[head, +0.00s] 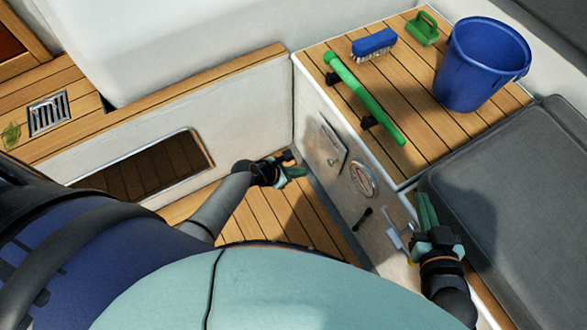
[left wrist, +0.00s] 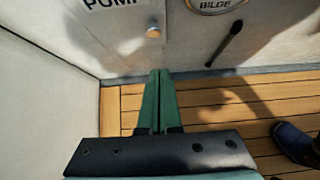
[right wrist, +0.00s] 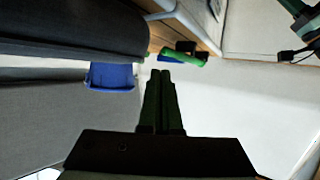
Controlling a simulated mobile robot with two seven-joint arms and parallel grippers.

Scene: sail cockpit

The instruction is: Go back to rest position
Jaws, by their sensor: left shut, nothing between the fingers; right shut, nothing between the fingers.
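My left gripper (head: 294,171) is over the wooden cockpit floor beside the white locker wall. In the left wrist view its green fingers (left wrist: 158,100) are together with nothing between them. My right gripper (head: 425,205) is at the right, close to the locker wall's edge and the grey cushion. In the right wrist view its fingers (right wrist: 160,100) are together and empty. Neither gripper is touching an object that I can make out.
On the wooden bench (head: 425,125) are a blue bucket (head: 482,65), a blue brush (head: 374,43), a green scoop-like item (head: 423,28) and a green handle (head: 365,97). A grey cushion (head: 510,190) lies at right. The locker wall bears a round bilge fitting (head: 362,180) and a black lever (head: 362,218). A drain grate (head: 49,113) is at left.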

